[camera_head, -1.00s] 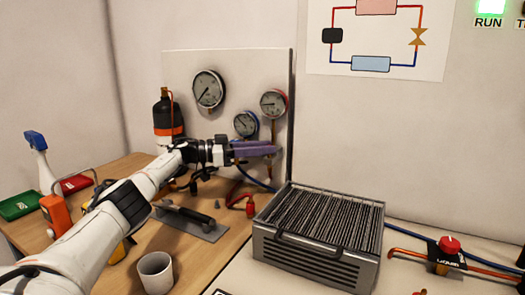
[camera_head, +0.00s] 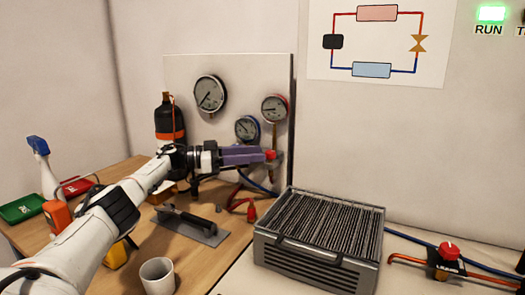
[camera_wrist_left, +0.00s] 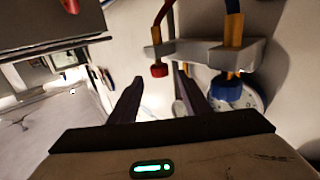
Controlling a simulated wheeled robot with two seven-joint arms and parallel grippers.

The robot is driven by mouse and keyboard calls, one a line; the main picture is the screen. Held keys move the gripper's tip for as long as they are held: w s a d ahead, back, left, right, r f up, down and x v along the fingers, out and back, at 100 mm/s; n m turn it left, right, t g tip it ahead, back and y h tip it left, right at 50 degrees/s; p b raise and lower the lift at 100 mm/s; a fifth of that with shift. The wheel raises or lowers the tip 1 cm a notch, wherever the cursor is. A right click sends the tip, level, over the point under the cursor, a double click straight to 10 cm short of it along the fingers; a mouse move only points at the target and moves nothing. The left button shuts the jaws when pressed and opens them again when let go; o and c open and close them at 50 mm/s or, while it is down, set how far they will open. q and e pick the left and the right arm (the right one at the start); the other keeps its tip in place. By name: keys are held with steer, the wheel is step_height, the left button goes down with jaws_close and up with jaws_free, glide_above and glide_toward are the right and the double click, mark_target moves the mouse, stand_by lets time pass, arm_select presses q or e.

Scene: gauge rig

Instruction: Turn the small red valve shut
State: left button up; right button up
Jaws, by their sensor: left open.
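The small red valve knob (camera_head: 271,155) shows at the tips of my left gripper's purple fingers in the head view, below the red-rimmed gauge (camera_head: 274,108). In the left wrist view the red knob (camera_wrist_left: 159,70) hangs under a grey bracket (camera_wrist_left: 190,52), just beyond the fingertips and in line with the gap between them. My left gripper (camera_head: 258,156) is open; its fingers (camera_wrist_left: 157,82) stand apart with nothing between them. Whether a finger touches the knob cannot be told. A blue knob (camera_wrist_left: 226,86) sits right of the red one on the same bracket. My right gripper is not in view.
A finned grey unit (camera_head: 318,240) stands in front of the gauge board (camera_head: 240,80). Another red knob (camera_head: 449,250) sits on pipes at the right.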

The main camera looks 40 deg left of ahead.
arm_select(q)
steer(key=v, duration=0.6)
steer(key=shift+s+a, duration=0.2)
steer(key=shift+s, duration=0.1)
